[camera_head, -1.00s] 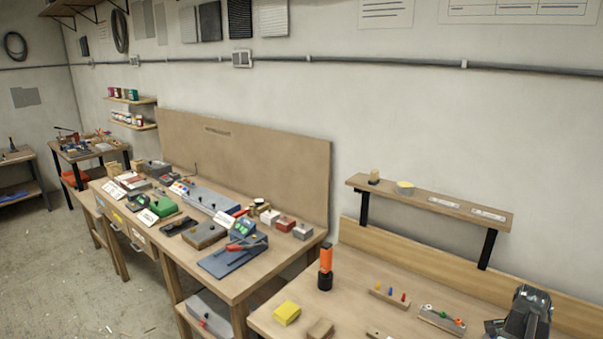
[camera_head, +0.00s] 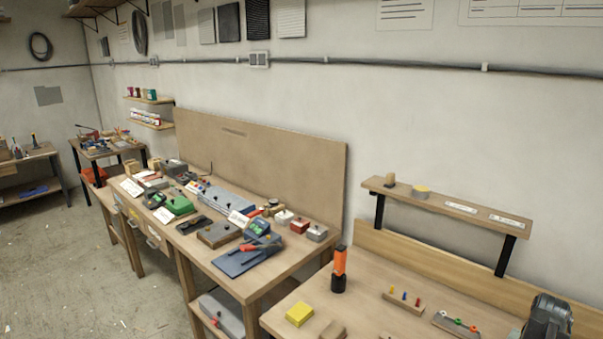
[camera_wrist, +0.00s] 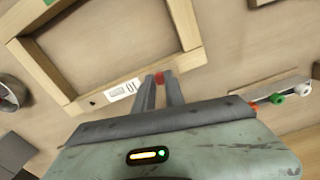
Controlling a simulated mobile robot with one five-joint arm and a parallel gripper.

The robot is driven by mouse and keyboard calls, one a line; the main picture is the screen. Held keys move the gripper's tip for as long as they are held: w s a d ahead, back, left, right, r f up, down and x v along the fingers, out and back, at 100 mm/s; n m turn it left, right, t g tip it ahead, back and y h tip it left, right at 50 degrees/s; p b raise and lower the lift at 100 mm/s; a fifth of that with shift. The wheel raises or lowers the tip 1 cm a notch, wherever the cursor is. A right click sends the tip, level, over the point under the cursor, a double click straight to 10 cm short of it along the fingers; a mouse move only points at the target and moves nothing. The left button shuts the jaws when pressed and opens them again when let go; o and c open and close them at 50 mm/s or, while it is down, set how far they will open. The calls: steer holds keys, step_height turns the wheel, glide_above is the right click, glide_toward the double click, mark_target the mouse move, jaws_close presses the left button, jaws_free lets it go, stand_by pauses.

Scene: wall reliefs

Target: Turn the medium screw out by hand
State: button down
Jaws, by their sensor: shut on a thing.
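In the wrist view, my gripper (camera_wrist: 160,88) has its two grey fingers close together on a small red piece (camera_wrist: 159,77) at their tips. I cannot tell whether the red piece is a screw. To the right of the fingers, a narrow grey block bears a red head (camera_wrist: 252,105), a green head (camera_wrist: 277,98) and a white head (camera_wrist: 303,89). A similar block (camera_head: 455,325) with coloured heads shows at the bottom right of the head view. Which screw is the medium one is not clear. My fingertips are not clear in the head view.
A wooden frame (camera_wrist: 108,92) with a white label lies at the fingers in the wrist view. In the head view, a peg block (camera_head: 403,305), an orange-black torch (camera_head: 339,270) and a yellow block (camera_head: 299,314) stand on the near bench. A shelf (camera_head: 445,207) is above.

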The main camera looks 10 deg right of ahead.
steer(key=n, duration=0.4)
steer(key=shift+n, duration=0.5)
steer(key=n, duration=0.4)
steer(key=c, duration=1.6)
jaws_free()
